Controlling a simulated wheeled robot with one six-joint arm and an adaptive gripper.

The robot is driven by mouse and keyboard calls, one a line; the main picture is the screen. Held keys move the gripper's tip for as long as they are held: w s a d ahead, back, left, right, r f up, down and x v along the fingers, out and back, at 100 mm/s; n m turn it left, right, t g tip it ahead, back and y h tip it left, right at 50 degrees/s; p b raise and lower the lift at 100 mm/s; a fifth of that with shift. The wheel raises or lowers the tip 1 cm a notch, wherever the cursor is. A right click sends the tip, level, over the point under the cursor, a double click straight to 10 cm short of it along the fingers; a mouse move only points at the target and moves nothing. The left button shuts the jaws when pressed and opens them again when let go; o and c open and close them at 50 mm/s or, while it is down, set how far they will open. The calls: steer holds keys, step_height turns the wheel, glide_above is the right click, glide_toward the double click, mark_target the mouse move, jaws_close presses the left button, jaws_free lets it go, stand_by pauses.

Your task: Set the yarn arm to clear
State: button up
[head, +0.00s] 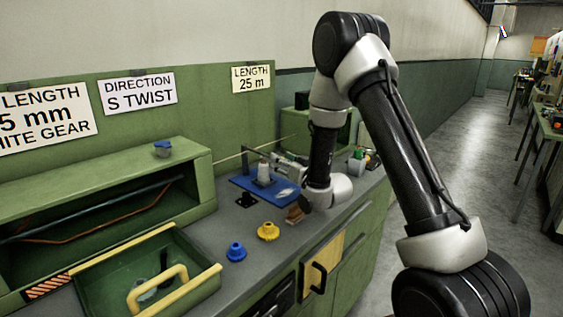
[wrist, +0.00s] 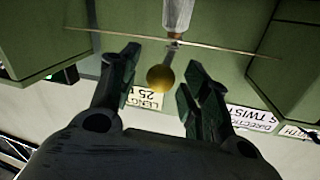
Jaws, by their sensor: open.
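In the wrist view, which shows the wall signs upside down, my gripper (wrist: 160,64) is open, with dark fingers on both sides of a round brass knob (wrist: 160,78). The knob sits between the fingers without visible finger contact. Behind it a thin pale rod (wrist: 110,34), probably the yarn arm, runs across, with a grey metal post (wrist: 177,14) at its middle. In the head view a thin rod (head: 232,155) slants above a blue plate (head: 245,184) carrying a pale spool (head: 263,174). My wrist hides part of this area, and I cannot make out the fingers there.
A blue gear (head: 236,251) and a yellow gear (head: 268,231) stand on the grey bench. A green tray (head: 205,283) with a yellow handle is at front left, below a green shelf (head: 195,158). Wall signs hang behind. The aisle floor at right is clear.

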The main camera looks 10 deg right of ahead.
steer(key=shift+w+a, duration=0.15)
steer(key=shift+w, duration=0.15)
jaws_close()
